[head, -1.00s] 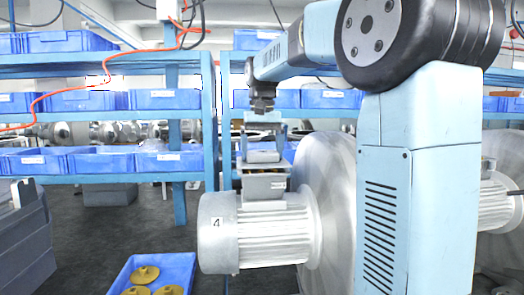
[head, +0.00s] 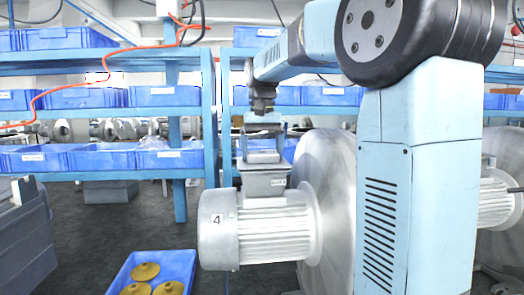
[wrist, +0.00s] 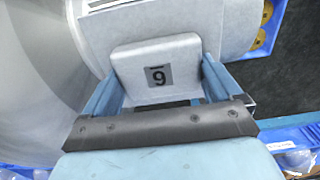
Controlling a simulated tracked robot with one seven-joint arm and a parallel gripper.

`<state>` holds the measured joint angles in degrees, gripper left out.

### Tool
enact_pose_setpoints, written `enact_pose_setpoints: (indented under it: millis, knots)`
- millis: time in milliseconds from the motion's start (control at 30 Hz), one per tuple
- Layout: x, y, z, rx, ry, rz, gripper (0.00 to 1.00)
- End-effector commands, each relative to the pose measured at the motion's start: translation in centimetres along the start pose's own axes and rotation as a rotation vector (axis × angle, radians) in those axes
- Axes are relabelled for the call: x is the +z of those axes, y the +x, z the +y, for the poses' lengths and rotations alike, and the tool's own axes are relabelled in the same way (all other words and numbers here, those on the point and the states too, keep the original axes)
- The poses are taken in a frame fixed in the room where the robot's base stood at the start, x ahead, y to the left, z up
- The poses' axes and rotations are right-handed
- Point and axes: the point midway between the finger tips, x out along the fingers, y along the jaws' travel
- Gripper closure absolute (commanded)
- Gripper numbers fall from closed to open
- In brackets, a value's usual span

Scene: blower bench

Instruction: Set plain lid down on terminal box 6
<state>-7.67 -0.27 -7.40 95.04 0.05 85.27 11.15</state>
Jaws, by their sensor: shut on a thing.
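My gripper (head: 263,138) points down over the motor at the centre of the head view. It is shut on the plain lid (head: 262,158), a small grey rounded plate. The lid is at the top of a grey terminal box (head: 264,183); I cannot tell whether they touch. The motor (head: 258,232) under the box carries a "4" tag. In the wrist view the lid (wrist: 135,62) lies between the two blue fingers of my gripper (wrist: 160,88). A dark mark on it reads as 6 or 9 with a bar. The box is mostly hidden there.
A large round blower housing (head: 328,210) stands right of the motor. A blue bin (head: 185,262) with yellow discs is on the floor at lower left. Blue shelves with bins (head: 105,157) stand behind. A grey object (head: 25,240) is at the left edge.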

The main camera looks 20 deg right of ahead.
Motion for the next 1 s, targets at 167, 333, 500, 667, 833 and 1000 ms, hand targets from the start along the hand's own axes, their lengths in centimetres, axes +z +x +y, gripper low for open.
enact_pose_setpoints:
  millis: [167, 333, 500, 667, 833, 1000]
  knots:
    - [0.00, 0.15, 0.00, 0.000, 0.000, 0.001, 0.44]
    - [-0.01, 0.31, 0.00, 0.000, 0.000, 0.001, 0.44]
    - [-0.01, 0.47, 0.00, 0.000, 0.000, 0.001, 0.44]
    - [-0.01, 0.50, 0.00, 0.000, 0.000, 0.001, 0.00]
    - [-0.01, 0.51, 0.00, 0.000, 0.000, 0.000, 0.00]
    - [-0.04, -0.32, 0.00, 0.000, 0.000, 0.001, 0.00]
